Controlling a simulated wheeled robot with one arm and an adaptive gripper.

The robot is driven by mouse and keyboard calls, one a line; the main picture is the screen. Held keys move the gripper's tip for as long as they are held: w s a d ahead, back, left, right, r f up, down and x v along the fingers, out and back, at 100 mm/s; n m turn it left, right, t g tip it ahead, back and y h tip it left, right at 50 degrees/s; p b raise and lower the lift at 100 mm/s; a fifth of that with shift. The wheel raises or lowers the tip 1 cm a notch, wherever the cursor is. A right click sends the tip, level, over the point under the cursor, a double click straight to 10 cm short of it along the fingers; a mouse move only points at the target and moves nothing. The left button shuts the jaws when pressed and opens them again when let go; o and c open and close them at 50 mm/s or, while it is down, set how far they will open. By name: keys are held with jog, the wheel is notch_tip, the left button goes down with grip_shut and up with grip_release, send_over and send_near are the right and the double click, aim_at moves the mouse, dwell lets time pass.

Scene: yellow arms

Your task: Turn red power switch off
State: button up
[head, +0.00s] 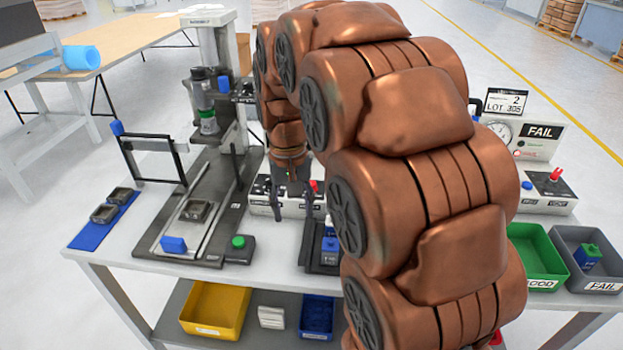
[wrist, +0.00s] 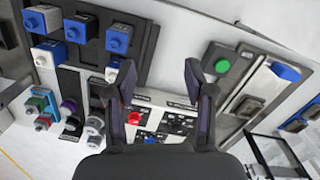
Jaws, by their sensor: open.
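A white control box (head: 262,206) stands on the bench in the head view, partly hidden by my gripper. A small red switch (head: 314,186) shows at its right part. In the wrist view a red knob (wrist: 135,117) on a dark panel of the control box (wrist: 160,98) lies beside my left finger, with black knobs to its right. Whether it is on or off cannot be told. My gripper (wrist: 159,68) is open and empty, its fingers pointing down over the box; it also shows in the head view (head: 292,208). I cannot tell whether it touches the box.
My arm hides much of the bench's middle. A press stand (head: 215,100) and green button (head: 238,242) are to the left. Another red control (head: 556,174) stands on a right-hand box. A green bin (head: 535,250) and grey bin (head: 570,240) sit at the right edge.

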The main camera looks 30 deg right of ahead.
jog(key=w+d+m, duration=0.2)
jog(key=w+d, duration=0.5)
jog(key=w, duration=0.2)
jog(key=m+p, duration=0.1)
jog(key=m, duration=0.1)
send_over(312, 183)
notch_tip(312, 183, down, 2)
jog(key=shift+a+f+t, duration=0.1)
jog(key=shift+f+t, duration=0.15)
jog(key=shift+t, duration=0.15)
jog(key=shift+f, duration=0.3)
jog(key=shift+f+p, duration=1.3)
jog(key=shift+f, duration=2.35)
jog(key=shift+c, duration=0.3)
grip_shut()
